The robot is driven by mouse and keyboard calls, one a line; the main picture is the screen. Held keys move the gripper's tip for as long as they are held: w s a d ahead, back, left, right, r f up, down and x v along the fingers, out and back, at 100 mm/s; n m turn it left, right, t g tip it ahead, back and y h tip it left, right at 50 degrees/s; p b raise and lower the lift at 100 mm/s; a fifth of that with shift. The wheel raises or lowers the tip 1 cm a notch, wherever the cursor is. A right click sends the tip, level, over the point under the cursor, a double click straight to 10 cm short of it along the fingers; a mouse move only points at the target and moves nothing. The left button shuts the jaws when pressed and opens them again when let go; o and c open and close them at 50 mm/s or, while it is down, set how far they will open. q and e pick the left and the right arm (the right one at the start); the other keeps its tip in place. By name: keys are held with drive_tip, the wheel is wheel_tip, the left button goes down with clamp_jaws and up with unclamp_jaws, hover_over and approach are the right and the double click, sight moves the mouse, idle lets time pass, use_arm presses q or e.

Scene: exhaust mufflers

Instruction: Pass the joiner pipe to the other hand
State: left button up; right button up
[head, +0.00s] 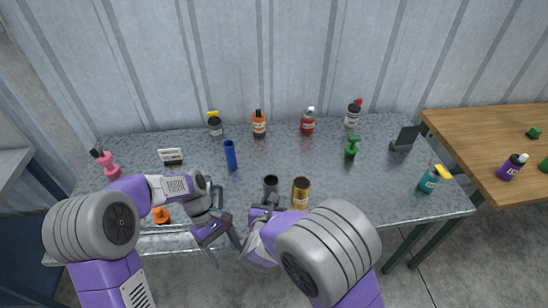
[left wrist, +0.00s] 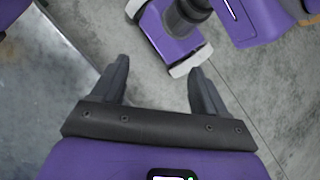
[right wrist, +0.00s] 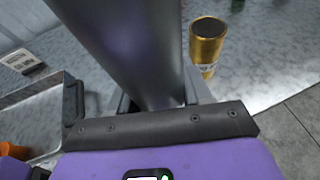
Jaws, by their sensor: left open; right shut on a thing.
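The joiner pipe (head: 270,186) is a dark grey metal tube. My right gripper (head: 266,208) is shut on it, near the table's front edge. In the right wrist view the pipe (right wrist: 135,45) stands large between the fingers and runs up out of the picture. My left gripper (head: 225,238) is open and empty, in front of the table edge and to the left of the pipe. In the left wrist view the two fingers (left wrist: 161,88) are spread with only floor between them. The pipe's lower end is hidden in the head view.
A gold can (head: 301,193) stands just right of the pipe. An orange object (head: 160,215) sits by my left arm. The table (head: 370,195) is clear at front right.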

use_arm(q)
wheel_tip(320, 180, up, 8)
wheel_tip(320, 180, up, 16)
drive_tip(key=m+t+y, duration=0.4)
drive_tip(key=m+t, duration=0.1)
drive_tip(key=m, duration=0.3)
hover_over(275, 190)
drive_tip(key=w, duration=0.2)
drive_tip(key=shift+s+a+r, duration=0.15)
drive_tip(key=shift+s+r, duration=0.05)
drive_tip(key=shift+s, duration=0.05)
drive_tip(key=shift+f+t, duration=0.1)
drive_tip(key=shift+t, duration=0.2)
wheel_tip(275, 190, down, 12)
drive_tip(key=shift+w+r, duration=0.1)
drive_tip(key=shift+r, duration=0.05)
drive_tip(key=shift+c, duration=0.3)
drive_tip(key=c, duration=1.2)
use_arm(e)
drive_tip(key=shift+a, duration=0.15)
use_arm(q)
drive_tip(key=shift+d+r, duration=0.1)
drive_tip(key=shift+d, duration=0.1)
clamp_jaws()
use_arm(e)
drive_tip(key=o, duration=1.2)
use_arm(q)
drive_tip(key=shift+a, duration=0.1)
use_arm(e)
drive_tip(key=shift+o, duration=0.4)
